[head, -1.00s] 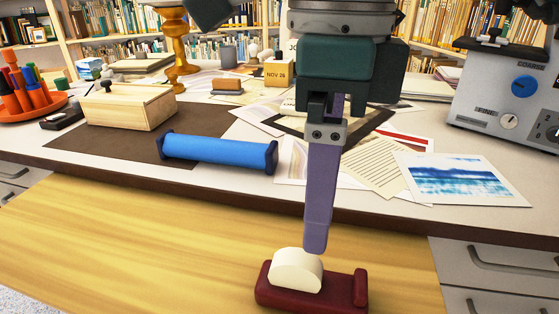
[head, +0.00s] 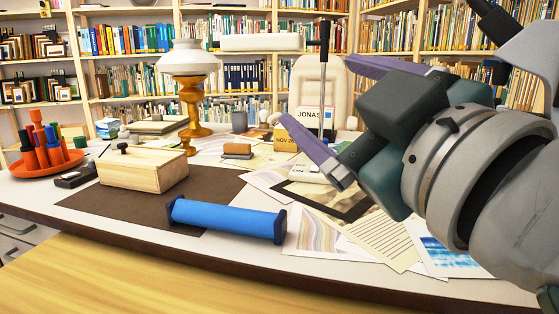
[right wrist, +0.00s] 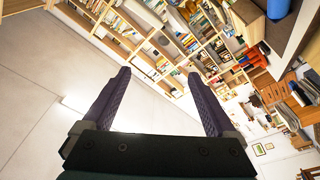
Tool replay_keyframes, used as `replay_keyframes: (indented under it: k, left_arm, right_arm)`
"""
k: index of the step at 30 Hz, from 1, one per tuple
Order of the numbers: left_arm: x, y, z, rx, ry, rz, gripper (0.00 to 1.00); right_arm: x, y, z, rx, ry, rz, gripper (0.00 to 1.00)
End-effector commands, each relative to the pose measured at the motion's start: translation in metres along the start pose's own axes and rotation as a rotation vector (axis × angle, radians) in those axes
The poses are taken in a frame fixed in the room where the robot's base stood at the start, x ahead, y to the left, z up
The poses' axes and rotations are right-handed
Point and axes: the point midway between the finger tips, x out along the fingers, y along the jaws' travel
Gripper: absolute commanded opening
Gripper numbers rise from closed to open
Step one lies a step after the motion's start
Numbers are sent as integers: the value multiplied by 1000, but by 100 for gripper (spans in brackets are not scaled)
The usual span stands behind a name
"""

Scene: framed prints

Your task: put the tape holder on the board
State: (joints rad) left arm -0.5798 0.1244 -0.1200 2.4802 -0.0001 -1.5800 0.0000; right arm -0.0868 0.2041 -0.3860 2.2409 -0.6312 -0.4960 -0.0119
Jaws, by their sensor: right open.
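The tape holder, dark red with a cream roll in the earlier head view, is not in view now. The light yellow wooden board (head: 110,285) shows in the lower left of the head view, in front of the desk edge; the visible part is bare. My right gripper (head: 322,90) is raised over the right part of the desk, well above the papers. Its two purple fingers are spread apart. In the right wrist view the open right gripper (right wrist: 160,75) has nothing between its fingers. My left gripper is not in view.
On the desk are a blue roller (head: 228,218) with dark ends, a wooden box (head: 145,172), an orange tray (head: 25,167) with markers, a brass lamp (head: 194,100) and loose papers (head: 395,240). A dark mat (head: 110,203) lies under the box. Bookshelves (head: 130,60) stand behind.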

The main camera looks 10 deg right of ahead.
Motion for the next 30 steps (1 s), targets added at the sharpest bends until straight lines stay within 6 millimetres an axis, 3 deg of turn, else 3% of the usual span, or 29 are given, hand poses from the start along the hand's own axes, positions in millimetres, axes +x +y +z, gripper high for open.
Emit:
replay_keyframes:
  k: [1,3,6,9,12,16,30]
  left_arm:
    - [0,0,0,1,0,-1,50]
    - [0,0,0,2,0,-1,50]
    - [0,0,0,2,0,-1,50]
    - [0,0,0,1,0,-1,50]
    - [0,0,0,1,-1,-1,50]
    - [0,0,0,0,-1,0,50]
    - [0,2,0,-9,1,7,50]
  right_arm:
    - [-21,-11,51,108,-218,-46,92]
    - [-61,-32,109,242,-507,-125,92]
    - [-133,-66,161,384,-854,-252,92]
    - [-197,-90,180,473,-1104,-367,92]
    - [-240,-103,184,520,-1254,-449,92]
    - [-262,-109,183,540,-1330,-494,92]
    - [-262,-109,184,539,-1331,-496,92]
